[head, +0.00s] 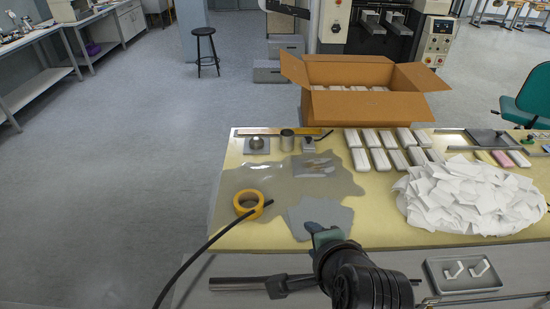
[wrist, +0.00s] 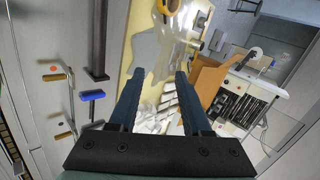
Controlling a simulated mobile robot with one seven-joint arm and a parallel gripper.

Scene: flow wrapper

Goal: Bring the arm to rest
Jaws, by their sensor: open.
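My gripper (head: 325,234) shows in the head view at the near edge of the yellow-topped table (head: 232,190), above or just in front of it. The arm reaches in from the bottom of the picture. In the wrist view my gripper (wrist: 160,76) has its two dark fingers spread apart with nothing held between them. The table, tilted in that view, shows beyond the fingertips. My wrist partly hides the near table edge in the head view.
A grey sheet stack (head: 320,216), an orange tape roll (head: 248,204) and a heap of white packets (head: 470,197) lie near the gripper. Rows of white packs (head: 385,150) and an open cardboard box (head: 362,104) are behind. Open floor (head: 110,190) lies left.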

